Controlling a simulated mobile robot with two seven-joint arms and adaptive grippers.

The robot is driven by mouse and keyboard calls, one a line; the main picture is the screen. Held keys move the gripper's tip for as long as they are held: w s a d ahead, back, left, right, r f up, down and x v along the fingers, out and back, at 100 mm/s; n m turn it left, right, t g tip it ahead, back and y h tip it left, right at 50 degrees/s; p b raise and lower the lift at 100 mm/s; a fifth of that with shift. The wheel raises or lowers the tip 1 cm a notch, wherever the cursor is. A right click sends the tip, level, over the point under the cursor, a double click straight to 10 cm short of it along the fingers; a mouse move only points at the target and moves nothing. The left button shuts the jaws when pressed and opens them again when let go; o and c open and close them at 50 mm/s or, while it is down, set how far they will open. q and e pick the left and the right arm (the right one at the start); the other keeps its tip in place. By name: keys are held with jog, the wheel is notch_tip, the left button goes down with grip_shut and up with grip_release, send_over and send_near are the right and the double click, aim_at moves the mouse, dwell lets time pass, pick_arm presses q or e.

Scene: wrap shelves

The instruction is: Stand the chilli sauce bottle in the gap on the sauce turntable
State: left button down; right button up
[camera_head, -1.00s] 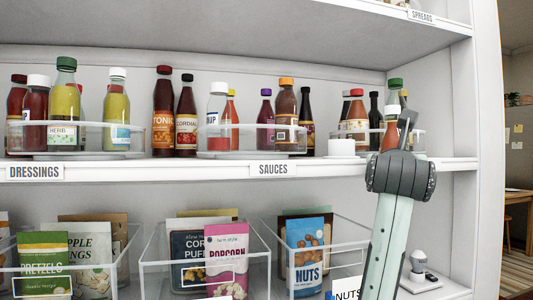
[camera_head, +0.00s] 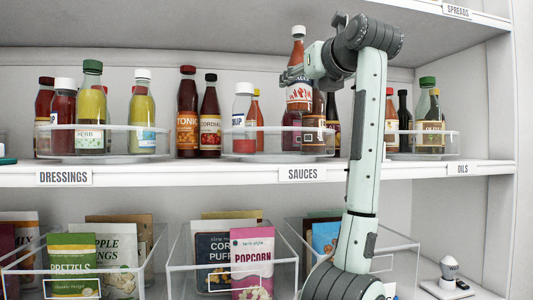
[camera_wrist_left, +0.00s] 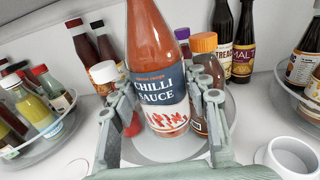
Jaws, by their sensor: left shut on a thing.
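The chilli sauce bottle (camera_head: 298,92) is red with a white cap and a blue and white label. It is upright in my left gripper (camera_head: 292,76), above the sauce turntable (camera_head: 240,150) on the middle shelf. In the left wrist view the bottle (camera_wrist_left: 157,85) stands between the two fingers of the left gripper (camera_wrist_left: 163,100), over the bare part of the turntable (camera_wrist_left: 160,150). Its base is low in that view and partly hidden, so I cannot tell whether it touches the turntable. My right gripper is not in view.
A white-capped bottle (camera_wrist_left: 104,75) and an orange-capped bottle (camera_wrist_left: 204,70) flank the held bottle closely. A dressings turntable (camera_head: 110,157) is at left and an oils turntable (camera_head: 440,150) at right. A white round container (camera_wrist_left: 292,158) stands at the front right.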

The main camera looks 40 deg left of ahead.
pick_arm(q)
jog(key=shift+s+a+r+n+g+y, duration=0.25)
jog(key=shift+s+a+g, duration=0.15)
jog(key=shift+a, duration=0.25)
jog(key=shift+s+a+r+n+g+y, duration=0.15)
jog(key=shift+s+a+r+g, duration=0.2)
jog(key=shift+a, duration=0.25)
jog(key=f, duration=0.9)
jog(key=shift+s+a+f, duration=0.1)
jog(key=shift+a+f, duration=0.1)
jog(key=shift+d+f, duration=0.1)
jog(key=shift+f, duration=0.1)
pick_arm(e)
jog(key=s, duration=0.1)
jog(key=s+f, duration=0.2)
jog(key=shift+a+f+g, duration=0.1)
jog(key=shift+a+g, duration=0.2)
pick_arm(q)
jog(key=shift+f, duration=0.1)
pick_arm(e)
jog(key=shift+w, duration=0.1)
